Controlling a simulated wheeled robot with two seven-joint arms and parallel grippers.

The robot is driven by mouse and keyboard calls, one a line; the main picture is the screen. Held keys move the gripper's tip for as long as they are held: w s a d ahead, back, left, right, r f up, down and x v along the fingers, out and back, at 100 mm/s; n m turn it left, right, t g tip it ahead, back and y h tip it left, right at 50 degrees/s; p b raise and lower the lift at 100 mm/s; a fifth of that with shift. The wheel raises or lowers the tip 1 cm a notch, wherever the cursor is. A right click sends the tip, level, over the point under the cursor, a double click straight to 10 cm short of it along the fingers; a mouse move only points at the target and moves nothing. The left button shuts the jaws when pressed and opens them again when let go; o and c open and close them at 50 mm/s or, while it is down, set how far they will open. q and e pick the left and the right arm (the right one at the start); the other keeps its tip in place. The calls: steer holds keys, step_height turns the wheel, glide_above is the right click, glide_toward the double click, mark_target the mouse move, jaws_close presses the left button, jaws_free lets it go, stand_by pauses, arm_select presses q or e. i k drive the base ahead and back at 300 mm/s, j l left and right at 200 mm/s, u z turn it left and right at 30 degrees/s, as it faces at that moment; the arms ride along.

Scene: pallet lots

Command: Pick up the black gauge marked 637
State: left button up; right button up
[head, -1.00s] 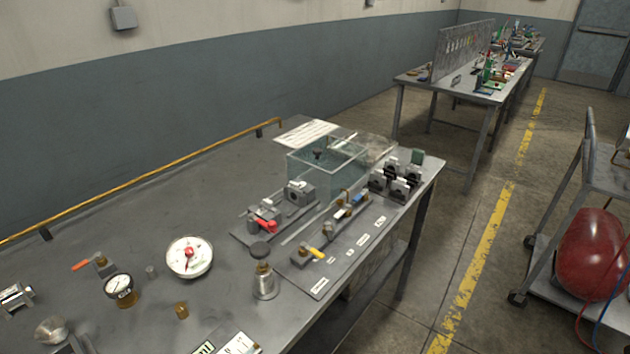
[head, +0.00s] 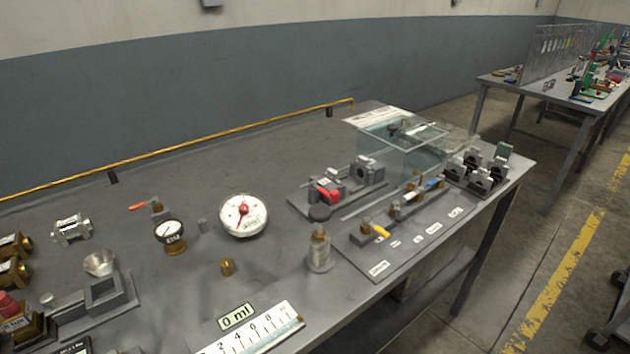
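A small round gauge (head: 170,236) with a black rim and a white upper face stands on a brass base on the left part of the grey bench. Its dark lower half bears small pale characters, too small to read surely as 637. A larger white dial gauge (head: 243,216) with a red needle lies to its right. Neither of my grippers is in view.
A small valve with an orange handle (head: 152,208) stands just behind the small gauge. A glass tank (head: 400,155) stands at the far right.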

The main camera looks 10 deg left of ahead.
mark_target(168, 230)
steer(key=u, duration=1.5)
